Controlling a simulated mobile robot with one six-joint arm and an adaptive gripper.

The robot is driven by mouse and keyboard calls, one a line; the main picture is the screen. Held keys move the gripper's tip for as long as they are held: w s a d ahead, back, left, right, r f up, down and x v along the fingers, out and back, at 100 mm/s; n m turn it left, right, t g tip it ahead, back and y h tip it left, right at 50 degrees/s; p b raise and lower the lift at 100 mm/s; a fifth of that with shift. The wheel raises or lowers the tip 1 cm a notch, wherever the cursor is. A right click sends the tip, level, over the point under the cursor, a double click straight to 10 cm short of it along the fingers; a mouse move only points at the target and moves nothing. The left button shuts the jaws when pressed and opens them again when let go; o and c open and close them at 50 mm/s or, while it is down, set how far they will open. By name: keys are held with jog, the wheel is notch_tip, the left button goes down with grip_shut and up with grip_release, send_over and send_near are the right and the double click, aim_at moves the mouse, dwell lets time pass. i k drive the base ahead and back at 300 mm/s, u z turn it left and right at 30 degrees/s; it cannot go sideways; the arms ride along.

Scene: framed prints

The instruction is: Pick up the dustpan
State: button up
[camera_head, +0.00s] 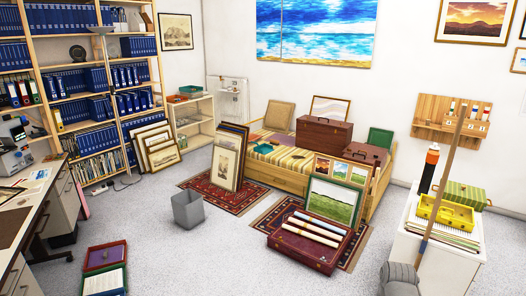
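I cannot make out a dustpan for certain. A long wooden handle (445,185) slants up at the right, in front of a white cabinet. Its lower end meets a rounded grey shape (402,275) cut off by the bottom edge. I cannot tell whether this grey shape is part of a dustpan, another tool or my own body. My gripper is not in view.
The white cabinet (455,258) carries a yellow box (446,214) and an orange-and-black object (430,165). A grey bin (187,209) stands on the floor. A dark red case (302,250) lies by the wooden daybed (275,178). Grey floor (200,265) is open in the middle foreground.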

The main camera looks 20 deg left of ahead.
aim_at(260, 146)
jog(key=u, duration=0.2)
jog(key=i, duration=1.85)
jog(key=u, duration=0.6)
jog(key=i, duration=0.95)
jog(key=u, duration=0.75)
jog(key=i, duration=0.85)
jog(key=u, duration=0.3)
jog(key=i, duration=1.6)
jog(key=z, duration=0.8)
jog(key=i, duration=1)
jog(key=z, duration=0.4)
